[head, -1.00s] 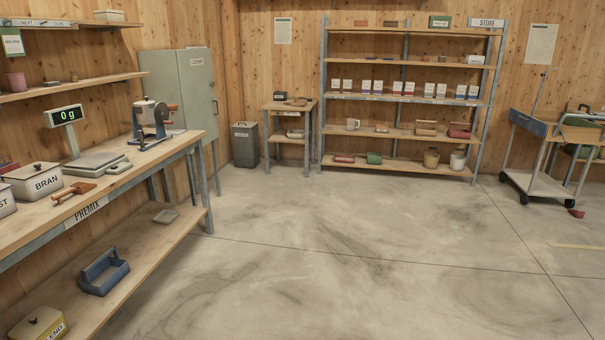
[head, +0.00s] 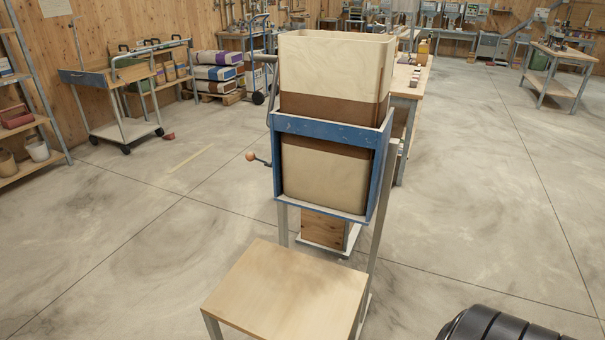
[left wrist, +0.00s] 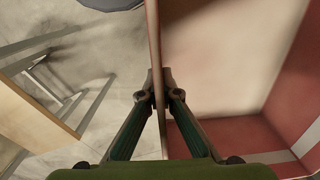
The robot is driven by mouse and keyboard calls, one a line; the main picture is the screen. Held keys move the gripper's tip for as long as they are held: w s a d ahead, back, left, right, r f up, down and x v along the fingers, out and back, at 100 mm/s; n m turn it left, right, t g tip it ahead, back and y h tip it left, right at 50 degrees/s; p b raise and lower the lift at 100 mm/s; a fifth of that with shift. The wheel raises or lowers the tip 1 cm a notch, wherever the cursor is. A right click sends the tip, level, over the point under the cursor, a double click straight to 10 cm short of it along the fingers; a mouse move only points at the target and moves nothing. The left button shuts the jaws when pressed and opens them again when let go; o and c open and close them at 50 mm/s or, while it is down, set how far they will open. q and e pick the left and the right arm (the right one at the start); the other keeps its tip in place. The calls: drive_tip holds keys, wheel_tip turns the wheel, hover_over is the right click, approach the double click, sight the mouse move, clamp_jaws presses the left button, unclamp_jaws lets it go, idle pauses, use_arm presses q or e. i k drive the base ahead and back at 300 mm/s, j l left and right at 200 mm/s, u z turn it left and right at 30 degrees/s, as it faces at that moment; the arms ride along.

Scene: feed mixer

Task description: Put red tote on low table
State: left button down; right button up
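The red tote (left wrist: 298,92) fills the right of the left wrist view, with red walls and a pale band along one wall. My left gripper (left wrist: 160,76) has its two fingers on either side of the tote's thin wall, shut on it. The tote and both grippers are out of the head view. A low table (head: 287,288) with a bare wooden top and metal legs stands at the bottom centre of the head view. A table-like wooden top with metal legs (left wrist: 28,112) shows left of the held wall, over the floor.
A blue-framed stand (head: 328,130) holding a tall cream and brown bin, with a side crank, stands right behind the low table. A trolley (head: 122,132) and stacked sacks (head: 218,72) are farther back left. Open concrete floor lies left and right of the table.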

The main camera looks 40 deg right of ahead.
sight(289, 290)
drive_tip(key=i+j+z, duration=0.1)
drive_tip(key=z, duration=0.35)
drive_tip(key=i+j+z, duration=0.15)
drive_tip(key=z, duration=0.35)
drive_tip(key=i+j+z, duration=0.15)
drive_tip(key=z, duration=0.3)
drive_tip(key=i+j+z, duration=0.1)
drive_tip(key=j+z, duration=0.35)
drive_tip(key=i+j+z, duration=0.15)
drive_tip(key=z, duration=0.25)
drive_tip(key=i+j+z, duration=0.1)
drive_tip(key=j+z, duration=0.3)
drive_tip(key=i+j+z, duration=0.1)
drive_tip(key=j+z, duration=0.7)
